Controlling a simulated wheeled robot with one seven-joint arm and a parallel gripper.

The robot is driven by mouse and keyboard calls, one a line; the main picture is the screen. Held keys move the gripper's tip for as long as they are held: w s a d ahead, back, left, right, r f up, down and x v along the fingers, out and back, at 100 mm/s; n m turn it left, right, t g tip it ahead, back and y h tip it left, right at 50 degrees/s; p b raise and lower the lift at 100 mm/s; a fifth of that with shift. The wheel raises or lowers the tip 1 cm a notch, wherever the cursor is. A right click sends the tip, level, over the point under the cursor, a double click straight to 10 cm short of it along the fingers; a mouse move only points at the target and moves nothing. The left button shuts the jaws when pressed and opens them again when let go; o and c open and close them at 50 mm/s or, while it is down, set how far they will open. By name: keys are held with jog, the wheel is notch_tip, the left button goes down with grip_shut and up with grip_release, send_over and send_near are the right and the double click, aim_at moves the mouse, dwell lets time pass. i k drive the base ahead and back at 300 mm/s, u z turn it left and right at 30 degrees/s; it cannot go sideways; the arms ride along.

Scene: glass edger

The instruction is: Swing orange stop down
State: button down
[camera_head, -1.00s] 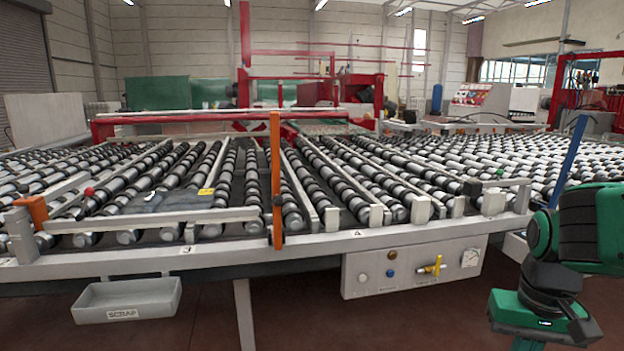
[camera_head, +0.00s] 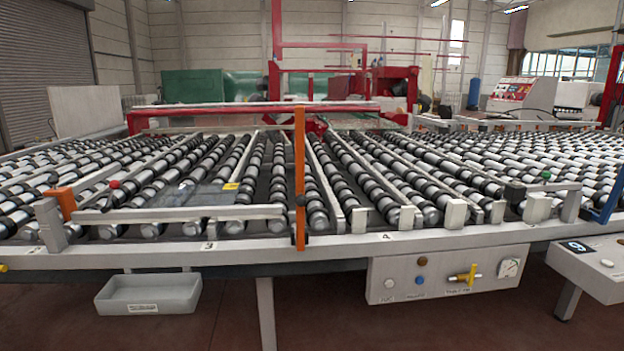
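The orange stop (camera_head: 300,180) is a tall flat bar standing upright at the front edge of the roller table (camera_head: 330,247), between the labels 3 and 4. A dark pivot shows low on it. A second, short orange piece (camera_head: 62,203) sits at the left end of the table, tilted. A blue bar (camera_head: 608,192) stands slanted at the right edge, partly cut off by the frame. My gripper is not in view.
A grey scrap bin (camera_head: 148,294) hangs under the table's front left. A control box (camera_head: 448,274) with buttons, a yellow valve and a gauge hangs under the front right. Clear floor (camera_head: 225,320) shows below.

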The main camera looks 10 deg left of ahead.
aim_at(302, 200)
jog(key=z, duration=0.05)
jog(key=i, duration=1)
jog(key=u, duration=0.05)
